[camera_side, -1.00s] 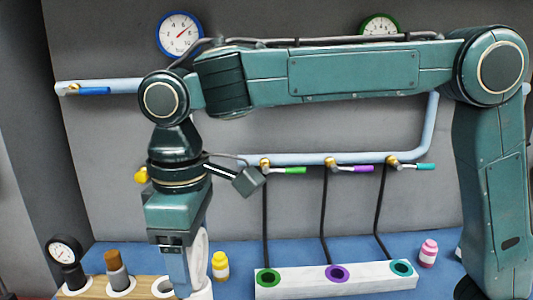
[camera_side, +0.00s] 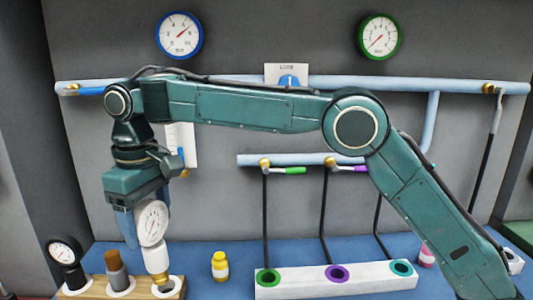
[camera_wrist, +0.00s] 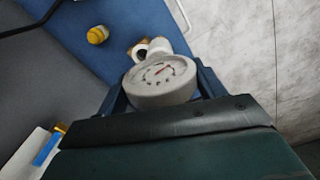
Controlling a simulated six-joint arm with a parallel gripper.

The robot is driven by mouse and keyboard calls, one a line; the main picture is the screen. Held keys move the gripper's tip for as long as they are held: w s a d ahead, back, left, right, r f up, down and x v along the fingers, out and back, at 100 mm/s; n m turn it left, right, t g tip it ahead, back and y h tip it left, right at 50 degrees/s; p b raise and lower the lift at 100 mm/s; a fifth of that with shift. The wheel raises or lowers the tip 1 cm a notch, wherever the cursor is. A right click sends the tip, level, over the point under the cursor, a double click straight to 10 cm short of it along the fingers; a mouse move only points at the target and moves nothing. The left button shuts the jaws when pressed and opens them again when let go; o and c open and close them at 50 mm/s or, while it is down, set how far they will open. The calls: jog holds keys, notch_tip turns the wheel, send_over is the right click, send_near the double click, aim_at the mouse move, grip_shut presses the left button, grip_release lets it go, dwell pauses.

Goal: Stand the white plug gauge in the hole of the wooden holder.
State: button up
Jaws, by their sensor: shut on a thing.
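The white plug gauge (camera_side: 152,225) has a round dial and a white stem with a yellowish band low down. My gripper (camera_side: 143,227) is shut on its dial body, with fingers on both sides. The gauge leans slightly, its lower end towards the right. That end overlaps the rim of the white-ringed hole (camera_side: 168,289) at the right end of the wooden holder (camera_side: 93,292); I cannot tell whether it touches. In the wrist view the gauge dial (camera_wrist: 162,82) sits between the fingers, its stem pointing away.
A black gauge (camera_side: 66,258) and a brown-topped plug (camera_side: 116,268) stand in the holder's other places. A yellow bottle (camera_side: 220,265) stands right of the holder. A white block (camera_side: 300,287) with coloured rings lies further right. Blue bench (camera_side: 235,249) shows between them.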

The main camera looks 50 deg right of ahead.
jog(key=w+d+f+m, duration=0.2)
jog(key=w+d+f, duration=0.1)
jog(key=w, duration=0.4)
jog(key=shift+w+d, duration=0.3)
jog(key=shift+d, duration=0.1)
jog(key=shift+f, duration=4.95)
jog(key=o, duration=1.7)
jog(key=shift+c, duration=0.2)
jog(key=shift+f, duration=0.1)
notch_tip(320, 180, up, 14)
jog(key=shift+f, duration=0.15)
